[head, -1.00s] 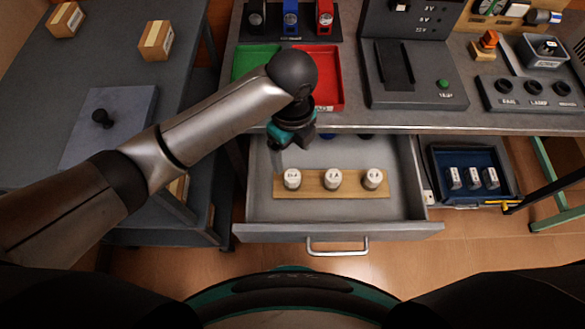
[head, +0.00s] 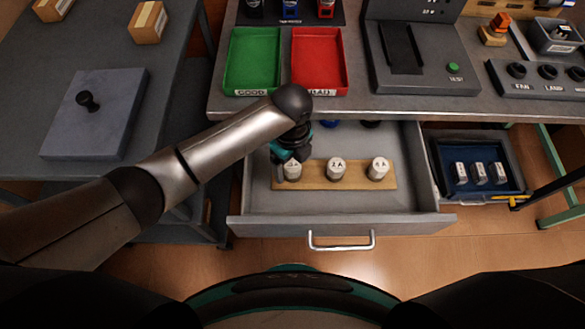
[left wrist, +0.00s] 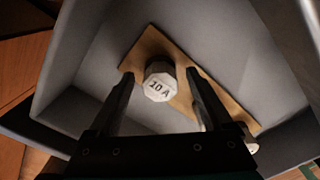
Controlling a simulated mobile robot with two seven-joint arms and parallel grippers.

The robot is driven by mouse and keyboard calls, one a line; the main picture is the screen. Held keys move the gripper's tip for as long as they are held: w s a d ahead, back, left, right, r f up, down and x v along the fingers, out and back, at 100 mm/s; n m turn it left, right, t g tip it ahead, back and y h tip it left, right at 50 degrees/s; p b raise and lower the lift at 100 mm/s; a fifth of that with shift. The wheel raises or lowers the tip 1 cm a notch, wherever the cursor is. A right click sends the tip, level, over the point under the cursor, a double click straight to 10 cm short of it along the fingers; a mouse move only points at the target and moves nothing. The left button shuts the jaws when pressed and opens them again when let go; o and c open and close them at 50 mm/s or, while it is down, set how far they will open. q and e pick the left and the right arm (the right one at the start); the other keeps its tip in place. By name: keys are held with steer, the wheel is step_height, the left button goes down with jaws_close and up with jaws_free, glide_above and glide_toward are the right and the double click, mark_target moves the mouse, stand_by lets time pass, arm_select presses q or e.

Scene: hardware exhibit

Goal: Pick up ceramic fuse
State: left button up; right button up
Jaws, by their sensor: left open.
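Three white ceramic fuses stand upright in a row on a wooden strip (head: 312,185) in the open drawer. The left fuse (head: 294,171) is partly hidden by my left gripper (head: 284,170); the middle fuse (head: 336,170) and right fuse (head: 378,169) stand clear. In the left wrist view the left gripper (left wrist: 160,77) is open, and a fuse marked 10 A (left wrist: 160,82) shows between its fingers. I see no clear contact. Part of another fuse (left wrist: 251,145) shows beyond the right finger. My right gripper is not in view.
The grey drawer (head: 400,205) has raised walls around the strip. Above it, a green tray (head: 252,60) and a red tray (head: 320,60) sit on the workbench, beside a test unit (head: 425,75). A blue bin (head: 460,190) with small white parts is at right.

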arm_select(q)
jaws_close()
stand_by(0.7)
